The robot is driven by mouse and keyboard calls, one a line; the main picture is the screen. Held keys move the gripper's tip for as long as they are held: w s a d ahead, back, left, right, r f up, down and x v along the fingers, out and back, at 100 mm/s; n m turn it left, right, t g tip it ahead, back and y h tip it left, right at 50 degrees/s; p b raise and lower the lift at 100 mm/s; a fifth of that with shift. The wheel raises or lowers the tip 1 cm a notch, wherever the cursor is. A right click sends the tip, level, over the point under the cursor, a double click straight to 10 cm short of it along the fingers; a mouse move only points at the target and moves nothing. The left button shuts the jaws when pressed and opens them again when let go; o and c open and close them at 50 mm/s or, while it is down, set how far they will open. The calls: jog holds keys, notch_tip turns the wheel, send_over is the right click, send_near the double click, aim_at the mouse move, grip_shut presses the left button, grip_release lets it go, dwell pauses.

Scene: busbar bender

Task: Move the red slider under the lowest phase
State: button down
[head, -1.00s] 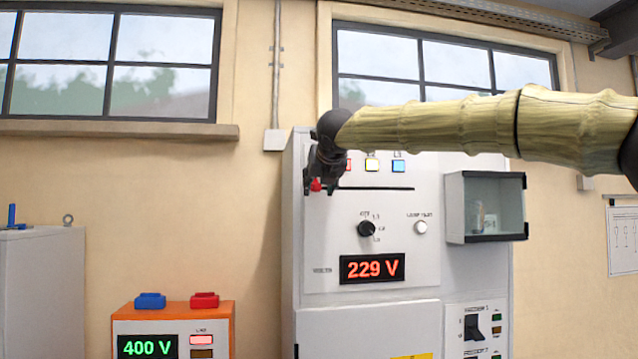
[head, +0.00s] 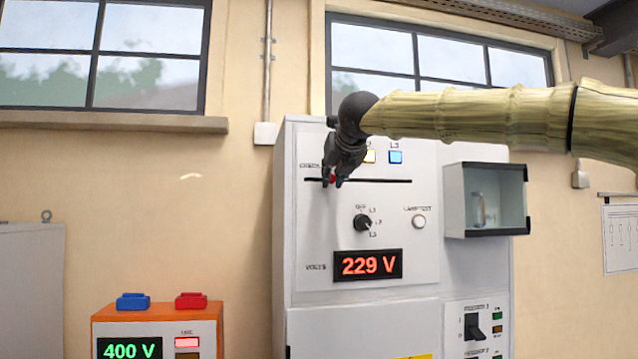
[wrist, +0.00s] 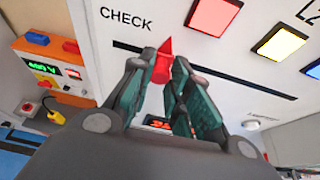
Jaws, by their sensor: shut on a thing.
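The red slider (head: 332,179) sits in a dark horizontal slot (head: 385,181) on the grey cabinet, toward the slot's left end. My gripper (head: 334,180) is shut on the slider. In the wrist view the red pointed slider (wrist: 163,62) shows between the teal finger pads (wrist: 160,95). Above the slot are a red lamp (wrist: 213,15), a yellow lamp (head: 370,156) and a blue lamp (head: 395,157). In the wrist view the slider is left of the red lamp. My gripper hides the red lamp in the head view. The display (head: 368,265) reads 229 V.
A selector knob (head: 363,223) and a lamp test button (head: 418,222) are below the slot. A glass-fronted box (head: 486,200) juts out at the right. An orange unit (head: 157,312) showing 400 V stands at lower left. The slot right of the slider is clear.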

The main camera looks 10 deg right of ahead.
jog(key=shift+d+r, duration=0.15)
jog(key=shift+d, duration=1.4)
jog(key=c, duration=1.3)
grip_release()
jog(key=shift+a, duration=0.2)
jog(key=v, duration=1.2)
jog(key=shift+d, duration=0.2)
